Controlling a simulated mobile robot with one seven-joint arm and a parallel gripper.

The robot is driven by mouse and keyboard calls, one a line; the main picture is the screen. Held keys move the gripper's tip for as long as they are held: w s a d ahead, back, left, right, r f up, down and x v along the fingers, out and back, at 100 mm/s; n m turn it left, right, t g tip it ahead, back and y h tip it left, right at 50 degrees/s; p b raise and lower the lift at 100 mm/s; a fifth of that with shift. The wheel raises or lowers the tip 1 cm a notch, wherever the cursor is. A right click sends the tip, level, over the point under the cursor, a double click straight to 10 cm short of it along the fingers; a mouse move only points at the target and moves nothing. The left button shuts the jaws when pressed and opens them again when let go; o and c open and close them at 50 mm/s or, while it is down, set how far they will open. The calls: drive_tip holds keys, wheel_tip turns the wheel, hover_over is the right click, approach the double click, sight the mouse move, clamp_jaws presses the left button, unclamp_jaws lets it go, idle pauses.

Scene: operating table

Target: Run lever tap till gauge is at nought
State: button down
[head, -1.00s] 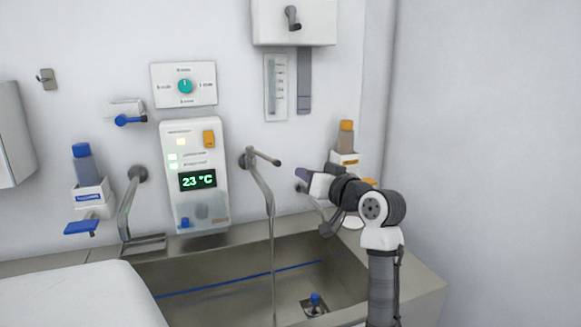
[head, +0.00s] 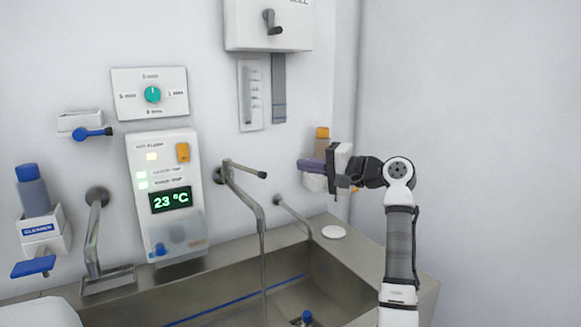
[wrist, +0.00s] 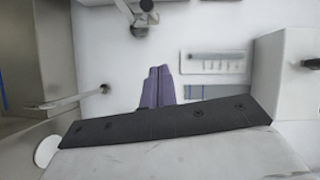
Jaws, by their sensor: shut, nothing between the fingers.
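The lever tap (head: 242,195) is a metal spout on the wall over the sink, with a thin dark-tipped lever on top. A thin stream of water falls from its spout. It also shows at the top of the wrist view (wrist: 140,18). The gauge (head: 250,95) is a narrow white upright panel with a scale, above and right of the tap; it shows in the wrist view too (wrist: 213,62). Its level is too small to read. My gripper (head: 308,165) has purple fingers, shut and empty, right of the lever tip and apart from it. The fingers show in the wrist view (wrist: 158,72).
A wall panel (head: 138,180) reads 23 °C. A dial plate (head: 130,105) hangs above it. A crank box (head: 290,30) is above the gauge. A bottle (head: 322,145) stands behind my gripper. A thin pipe (head: 292,215) juts out below it. The steel sink (head: 215,275) lies beneath.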

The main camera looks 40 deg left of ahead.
sight(254, 172)
drive_tip(key=s+a+f+p, duration=0.1)
drive_tip(key=s+a+p, duration=0.2)
drive_tip(key=s+a, duration=0.3)
drive_tip(key=shift+w+x, duration=0.25)
drive_tip(key=shift+x, duration=0.85)
drive_tip(key=shift+a+f, duration=0.1)
drive_tip(key=shift+s+m+t+p, duration=0.35)
drive_tip(key=shift+s+m+t, duration=0.85)
drive_tip(key=shift+s+t, duration=0.7)
drive_tip(key=shift+t, duration=0.3)
drive_tip(key=shift+s+p, duration=0.3)
drive_tip(key=shift+s, duration=0.15)
